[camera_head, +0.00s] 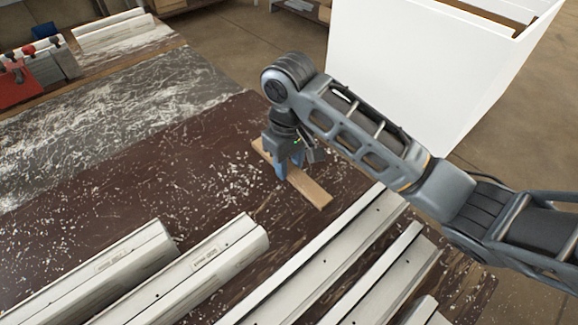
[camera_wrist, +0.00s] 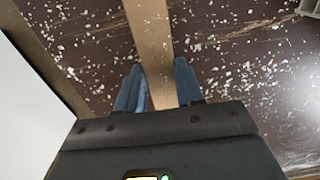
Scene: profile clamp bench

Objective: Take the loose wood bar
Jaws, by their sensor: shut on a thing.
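The loose wood bar (camera_head: 309,188) is a flat, light tan strip on the dark, chip-strewn bench top. My gripper (camera_head: 281,172) is over the bar, pointing down, with its blue fingers around its middle part. In the wrist view the bar (camera_wrist: 150,40) runs from the top edge down between the two blue fingers of my gripper (camera_wrist: 160,88). The fingers are shut on the bar, one on each side. Part of the bar is hidden behind the gripper. I cannot tell whether the bar is lifted off the bench.
White profiles (camera_head: 190,275) lie along the front of the bench (camera_head: 140,190). A grey mat (camera_head: 150,95) and a red object with clamps (camera_head: 18,85) are at the back left. A large white box (camera_head: 420,80) stands beyond the bench edge. The bench left of the bar is clear except for chips.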

